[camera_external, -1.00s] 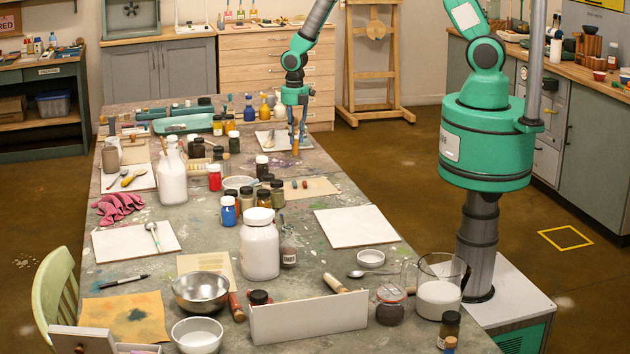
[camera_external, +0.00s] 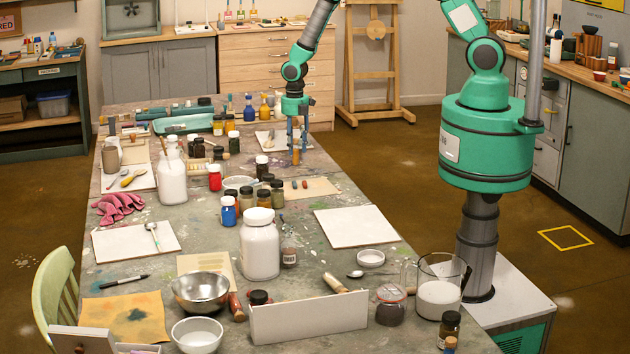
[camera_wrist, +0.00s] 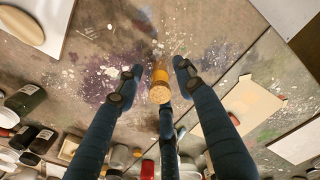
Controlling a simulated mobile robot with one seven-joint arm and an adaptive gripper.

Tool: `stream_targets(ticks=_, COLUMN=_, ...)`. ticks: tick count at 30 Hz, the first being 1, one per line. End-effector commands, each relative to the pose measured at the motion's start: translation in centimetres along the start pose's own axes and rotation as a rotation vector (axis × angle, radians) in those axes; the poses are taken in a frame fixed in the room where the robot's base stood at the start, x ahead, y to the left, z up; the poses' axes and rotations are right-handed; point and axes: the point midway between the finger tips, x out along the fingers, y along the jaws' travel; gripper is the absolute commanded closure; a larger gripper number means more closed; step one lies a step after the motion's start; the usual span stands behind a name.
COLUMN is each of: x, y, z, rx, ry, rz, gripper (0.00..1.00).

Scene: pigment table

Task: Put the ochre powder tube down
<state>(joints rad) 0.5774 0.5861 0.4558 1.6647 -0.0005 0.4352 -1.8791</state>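The ochre powder tube (camera_external: 296,156) stands on the table near its right edge, towards the far end. In the wrist view its ochre body (camera_wrist: 160,73) and a light, speckled round end (camera_wrist: 159,94) show between my fingers. My gripper (camera_external: 297,148) is directly above and around it. The fingers are spread, and in the wrist view (camera_wrist: 155,82) there is a gap on both sides of the tube. A third finger is close to the tube at the bottom; I cannot tell whether it touches.
A white board (camera_external: 270,141) lies left of the gripper. A dark-capped jar (camera_external: 262,167) and other jars stand to the front left. A tan sheet (camera_external: 312,187) lies in front. The paint-stained table (camera_external: 340,200) is bare around the tube; its right edge is near.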

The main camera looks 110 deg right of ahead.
Motion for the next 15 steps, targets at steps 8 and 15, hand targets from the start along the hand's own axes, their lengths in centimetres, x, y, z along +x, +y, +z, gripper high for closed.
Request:
stream_targets(ticks=8, x=-0.06, y=0.02, z=0.01, rx=0.000, ry=0.000, rz=0.000, gripper=0.60)
stream_targets(ticks=15, x=-0.85, y=0.08, z=0.03, rx=0.000, ry=-0.001, rz=0.002, gripper=0.60)
